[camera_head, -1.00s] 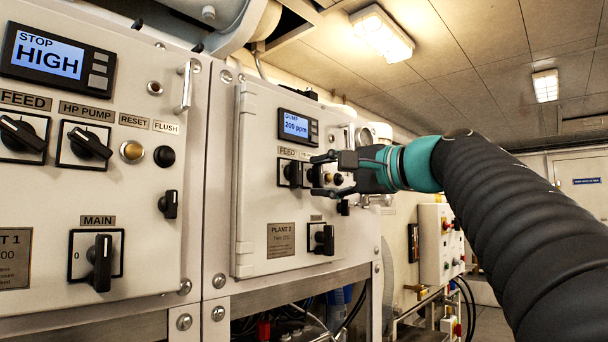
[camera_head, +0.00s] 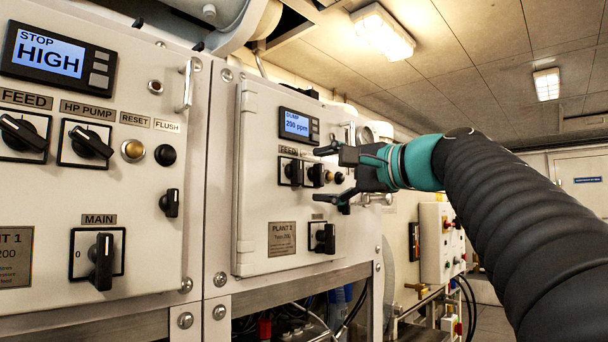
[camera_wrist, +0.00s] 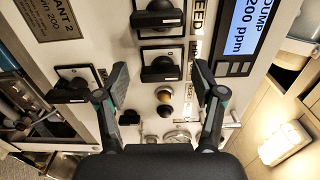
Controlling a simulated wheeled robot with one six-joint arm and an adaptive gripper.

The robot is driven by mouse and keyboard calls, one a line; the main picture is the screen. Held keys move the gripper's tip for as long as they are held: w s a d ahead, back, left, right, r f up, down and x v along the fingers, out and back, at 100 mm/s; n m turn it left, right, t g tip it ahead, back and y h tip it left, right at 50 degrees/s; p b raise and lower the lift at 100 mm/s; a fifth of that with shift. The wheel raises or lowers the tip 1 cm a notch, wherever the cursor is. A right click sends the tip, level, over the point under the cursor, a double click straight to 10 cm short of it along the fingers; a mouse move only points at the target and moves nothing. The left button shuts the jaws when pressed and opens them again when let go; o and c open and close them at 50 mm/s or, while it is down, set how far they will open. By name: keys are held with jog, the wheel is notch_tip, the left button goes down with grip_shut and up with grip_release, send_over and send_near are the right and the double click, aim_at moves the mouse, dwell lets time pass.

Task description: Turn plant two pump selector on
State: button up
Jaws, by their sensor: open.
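The plant two panel (camera_head: 260,205) stands right of the plant one panel. Its HP pump selector (camera_head: 317,176) is a black knob on a square plate, right of the feed selector (camera_head: 291,172). In the wrist view, the HP pump selector (camera_wrist: 160,69) lies just ahead of the gap between my fingers, its handle along the panel's vertical. The feed selector (camera_wrist: 158,17) is beyond it. My gripper (camera_head: 324,174) is open and empty in front of the panel. Its fingers also show in the wrist view (camera_wrist: 162,85). I cannot tell how close they are to the knob.
Plant two's main selector (camera_head: 322,238) is below, by the nameplate (camera_head: 282,239). A reset button (camera_wrist: 165,95) and a black button sit beside the HP pump selector. The plant two display (camera_head: 297,124) reads DUMP 200 ppm. A grey box with buttons (camera_head: 440,243) stands at right.

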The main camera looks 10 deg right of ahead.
jog(key=shift+s, duration=0.1)
jog(key=v, duration=1.2)
dwell(0.4)
